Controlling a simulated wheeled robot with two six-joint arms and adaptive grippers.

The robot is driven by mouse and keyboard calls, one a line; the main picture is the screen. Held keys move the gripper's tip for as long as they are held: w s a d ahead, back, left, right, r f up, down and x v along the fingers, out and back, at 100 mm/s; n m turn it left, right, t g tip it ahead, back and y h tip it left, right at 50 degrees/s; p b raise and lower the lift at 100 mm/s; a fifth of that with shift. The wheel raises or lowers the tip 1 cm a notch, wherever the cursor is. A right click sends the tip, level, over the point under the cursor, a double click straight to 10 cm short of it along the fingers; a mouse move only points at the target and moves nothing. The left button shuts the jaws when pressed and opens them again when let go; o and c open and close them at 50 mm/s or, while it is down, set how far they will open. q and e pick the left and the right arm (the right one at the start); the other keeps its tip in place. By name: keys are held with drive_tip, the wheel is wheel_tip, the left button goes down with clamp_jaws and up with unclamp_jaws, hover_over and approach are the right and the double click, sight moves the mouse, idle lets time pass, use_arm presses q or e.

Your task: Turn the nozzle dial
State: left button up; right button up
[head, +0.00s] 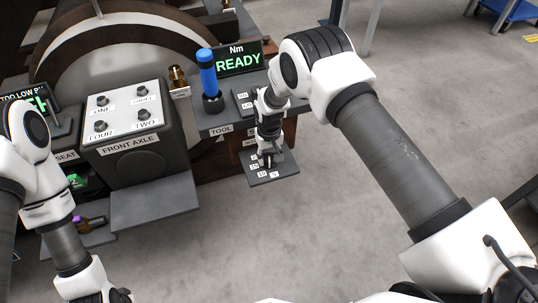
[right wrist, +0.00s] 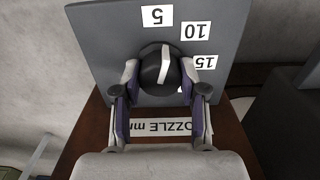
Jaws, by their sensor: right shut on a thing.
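The nozzle dial (right wrist: 150,72) is a round black knob with a white bar across it, on a grey panel (right wrist: 100,45). In the right wrist view the bar stands nearly upright, its upper end toward the gap between the upside-down 5 and 10 labels. My right gripper (right wrist: 160,82) is shut on the dial, one finger on each side. In the head view the right gripper (head: 268,158) reaches down to the small panel (head: 287,165), hiding most of the dial.
A blue-handled tool (head: 208,78) stands upright left of my right gripper, before a display (head: 238,60) reading READY. The FRONT AXLE box (head: 130,125) with several studs is further left. Open grey floor (head: 330,240) lies in front.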

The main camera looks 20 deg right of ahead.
sight(269, 156)
drive_tip(key=shift+n, duration=0.6)
drive_tip(key=o, duration=1.1)
drive_tip(key=shift+o, duration=0.2)
wheel_tip(269, 156, up, 12)
